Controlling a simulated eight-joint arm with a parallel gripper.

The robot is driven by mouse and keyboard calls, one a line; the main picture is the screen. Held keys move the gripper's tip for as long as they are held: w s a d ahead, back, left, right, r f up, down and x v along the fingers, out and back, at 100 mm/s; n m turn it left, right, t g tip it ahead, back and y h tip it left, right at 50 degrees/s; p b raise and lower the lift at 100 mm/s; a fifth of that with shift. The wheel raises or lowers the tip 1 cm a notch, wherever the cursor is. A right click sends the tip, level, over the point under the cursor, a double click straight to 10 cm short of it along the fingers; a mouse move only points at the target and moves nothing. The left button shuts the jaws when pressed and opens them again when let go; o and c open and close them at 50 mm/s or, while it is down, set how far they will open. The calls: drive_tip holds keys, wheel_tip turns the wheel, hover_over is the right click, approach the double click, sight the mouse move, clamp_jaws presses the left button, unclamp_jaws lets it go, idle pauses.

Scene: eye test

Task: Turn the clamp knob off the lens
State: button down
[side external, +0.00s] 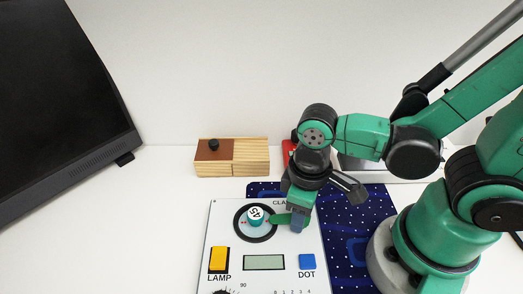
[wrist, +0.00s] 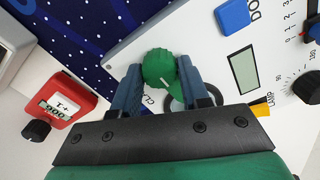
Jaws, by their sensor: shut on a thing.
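My gripper (side external: 298,228) points down at the right of the lens on the white panel. In the wrist view its two blue fingers (wrist: 160,78) are shut on the round green clamp knob (wrist: 158,68), one finger on each side. A pale line marks the knob. In the side view a green clamp arm (side external: 280,219) sticks out left from the gripper and reaches the right edge of the dark lens ring (side external: 238,226). In the wrist view the knob and a finger hide much of the ring.
The white panel (side external: 222,212) carries a yellow LAMP switch (side external: 218,259), a display (side external: 264,262) and a blue DOT button (side external: 307,261). A wooden box (side external: 250,157) stands behind. A red device (wrist: 66,108) shows in the wrist view. A starry blue mat (side external: 370,210) lies at right.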

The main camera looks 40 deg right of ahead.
drive_tip(key=n, duration=1.2)
drive_tip(key=shift+s+n, duration=0.1)
drive_tip(key=shift+n, duration=0.3)
drive_tip(key=shift+a+n, duration=0.1)
drive_tip(key=shift+n, duration=1.8)
